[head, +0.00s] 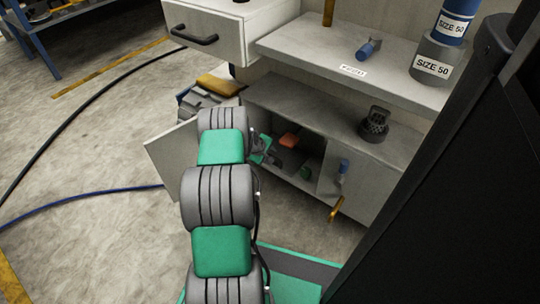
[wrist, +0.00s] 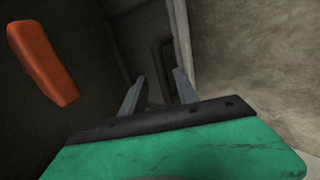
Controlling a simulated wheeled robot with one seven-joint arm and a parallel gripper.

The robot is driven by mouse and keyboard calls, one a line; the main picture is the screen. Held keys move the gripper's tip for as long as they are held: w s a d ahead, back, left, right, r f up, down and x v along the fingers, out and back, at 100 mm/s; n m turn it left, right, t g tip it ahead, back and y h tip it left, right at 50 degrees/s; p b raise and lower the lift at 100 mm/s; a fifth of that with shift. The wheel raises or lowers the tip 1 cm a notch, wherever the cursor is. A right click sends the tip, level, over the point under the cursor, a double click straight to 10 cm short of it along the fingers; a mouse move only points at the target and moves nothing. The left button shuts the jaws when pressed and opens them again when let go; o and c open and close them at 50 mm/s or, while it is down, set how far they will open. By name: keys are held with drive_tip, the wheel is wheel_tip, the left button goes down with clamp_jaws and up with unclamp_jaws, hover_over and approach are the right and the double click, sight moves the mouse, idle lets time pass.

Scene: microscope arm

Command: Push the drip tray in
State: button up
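I cannot make out a drip tray for certain in either view. My gripper (head: 264,150) is at the open lower cabinet (head: 322,150), partly hidden behind my arm in the head view. In the wrist view my gripper (wrist: 158,78) has its two grey fingers apart. A dark bent bar, like a handle (wrist: 161,58), shows between and beyond the fingers; I cannot tell whether they touch it. An orange block (wrist: 42,62) is at the left of the wrist view and also shows inside the cabinet in the head view (head: 289,140).
The cabinet door (head: 168,158) stands open at the left. A drawer (head: 215,40) with a black handle sticks out above. The upper shelf (head: 330,52) holds a blue-ended tool and cylinders marked SIZE 50. A dark round part (head: 375,124) sits on the lower top. Open floor lies left.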

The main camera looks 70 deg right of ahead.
drive_tip(key=p+v, duration=0.4)
drive_tip(key=v, duration=0.3)
drive_tip(key=shift+a+r, duration=0.3)
drive_tip(key=shift+w, duration=0.1)
